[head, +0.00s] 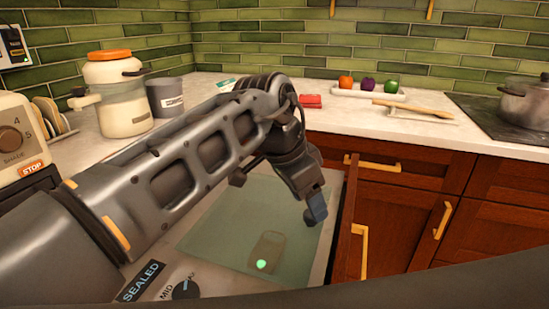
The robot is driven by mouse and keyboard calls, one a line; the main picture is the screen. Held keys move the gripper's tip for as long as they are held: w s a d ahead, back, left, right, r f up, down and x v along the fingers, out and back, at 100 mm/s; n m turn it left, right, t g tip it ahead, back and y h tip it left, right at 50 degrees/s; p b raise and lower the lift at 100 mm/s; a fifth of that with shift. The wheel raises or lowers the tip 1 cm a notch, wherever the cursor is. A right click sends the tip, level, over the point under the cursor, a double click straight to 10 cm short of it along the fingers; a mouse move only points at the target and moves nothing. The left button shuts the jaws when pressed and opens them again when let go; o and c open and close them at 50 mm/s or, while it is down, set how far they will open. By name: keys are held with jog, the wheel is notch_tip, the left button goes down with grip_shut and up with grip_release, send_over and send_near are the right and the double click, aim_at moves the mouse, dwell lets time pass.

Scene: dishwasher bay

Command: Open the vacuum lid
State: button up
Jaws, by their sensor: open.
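The vacuum lid (222,228) is a greenish see-through panel. It lies flat over the pulled-out vacuum drawer (222,284), with a faint rounded shape showing through it. A green bright dot (261,264) shows on or under the panel. The drawer's front strip has a "SEALED" label (139,281) and a dark dial (186,289) beside the word "MID". My gripper (316,208) has blue-grey tips pointing down, above the lid's right side. It is open with nothing seen in it. My arm hides much of the lid's left part.
A toaster (14,135) and a lidded cream pot (120,100) stand at the left. A wooden drawer front (349,225) borders the lid's right.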

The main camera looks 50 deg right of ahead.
jog(key=shift+d+f, duration=0.2)
jog(key=shift+f, duration=1.05)
grip_shut()
